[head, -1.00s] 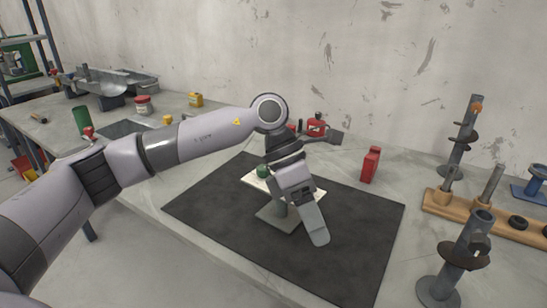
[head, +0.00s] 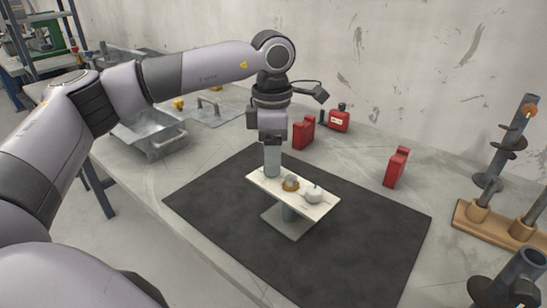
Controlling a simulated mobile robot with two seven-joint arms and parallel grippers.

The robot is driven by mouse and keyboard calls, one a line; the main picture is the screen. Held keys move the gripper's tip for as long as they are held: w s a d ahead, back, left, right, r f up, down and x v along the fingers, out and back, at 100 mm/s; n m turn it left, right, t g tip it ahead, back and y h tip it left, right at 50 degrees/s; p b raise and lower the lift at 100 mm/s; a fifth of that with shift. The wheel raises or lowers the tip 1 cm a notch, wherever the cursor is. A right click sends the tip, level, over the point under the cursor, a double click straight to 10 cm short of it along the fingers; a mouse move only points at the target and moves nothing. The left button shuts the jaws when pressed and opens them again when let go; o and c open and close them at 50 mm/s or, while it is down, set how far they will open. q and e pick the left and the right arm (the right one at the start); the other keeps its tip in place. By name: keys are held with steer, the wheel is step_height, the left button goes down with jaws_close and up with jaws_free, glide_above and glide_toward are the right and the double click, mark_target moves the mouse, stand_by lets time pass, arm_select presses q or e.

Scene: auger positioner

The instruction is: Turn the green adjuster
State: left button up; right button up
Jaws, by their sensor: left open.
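A white board (head: 262,185) stands on a post with a grey foot (head: 291,232) on the black mat. An amber knob (head: 290,184) sits mid-board and a pale grey round knob (head: 313,195) sits toward its right end. My left gripper (head: 272,172) is open and points straight down over the board's far left end. The green adjuster is not visible now; the gripper's fingers cover the place at that end. I cannot tell whether the fingers touch it. My right gripper is out of view.
The black mat (head: 360,240) is clear around the stand. Red cans (head: 303,134) stand behind it, with another red can (head: 396,167) to the right. A metal tray (head: 150,137) lies left. A wooden rack (head: 495,225) with metal posts is at the right edge.

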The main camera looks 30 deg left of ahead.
arm_select(q)
steer(key=shift+f, duration=0.75)
jaws_close()
